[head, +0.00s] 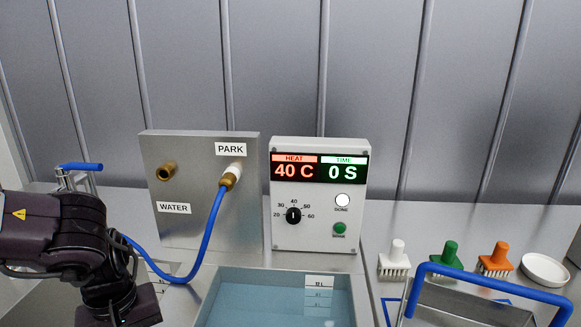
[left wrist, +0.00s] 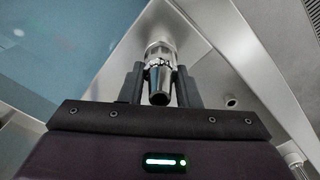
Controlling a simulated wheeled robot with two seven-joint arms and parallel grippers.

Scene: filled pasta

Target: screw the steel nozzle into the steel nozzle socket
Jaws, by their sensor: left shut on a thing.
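In the left wrist view my left gripper (left wrist: 160,80) is shut on the steel nozzle (left wrist: 158,86), a shiny tapered piece with an open round end towards the camera. A paler, ribbed metal part (left wrist: 159,52) sits just beyond it, in line with it. I cannot tell whether this is the socket or part of the nozzle, nor whether any thread is engaged. In the head view my left arm comes in at the lower left, and its fingers and the nozzle are below the picture. My right gripper is not in view.
A steel panel (head: 187,226) with a brass water port and a parked blue hose (head: 207,240) stands behind my left arm. A control box (head: 318,252) reads 40 C and 0 S. A water basin (head: 212,287), several brushes and a blue handle (head: 480,278) lie to the right.

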